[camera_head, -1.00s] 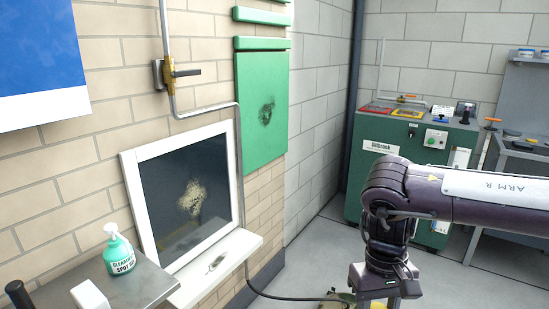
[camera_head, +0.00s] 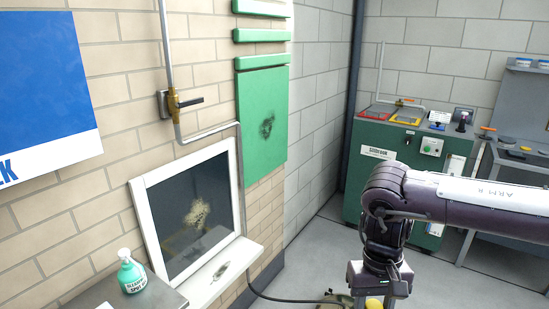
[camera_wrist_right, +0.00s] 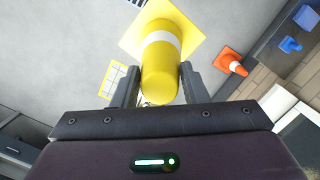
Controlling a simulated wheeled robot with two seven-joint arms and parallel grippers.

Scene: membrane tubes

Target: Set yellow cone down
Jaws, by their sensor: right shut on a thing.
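The yellow cone (camera_wrist_right: 162,68) with a white band fills the upper middle of the right wrist view. Its square yellow base (camera_wrist_right: 190,25) points away from the camera. My right gripper (camera_wrist_right: 158,74) is shut on the cone, one finger on each side near its narrow end. In the head view my right arm comes in from the right and points down. A bit of the yellow cone (camera_head: 374,303) shows under the wrist, at the bottom edge. I cannot tell the gap between the cone's base and the floor. My left gripper is not in view.
An orange cone (camera_wrist_right: 231,62) stands to the right in the wrist view. Yellow floor marking (camera_wrist_right: 117,80) lies left of the gripper. A green machine (camera_head: 400,150) stands behind the arm. A shelf with a spray bottle (camera_head: 132,273) is at left. Grey floor (camera_head: 480,280) is clear.

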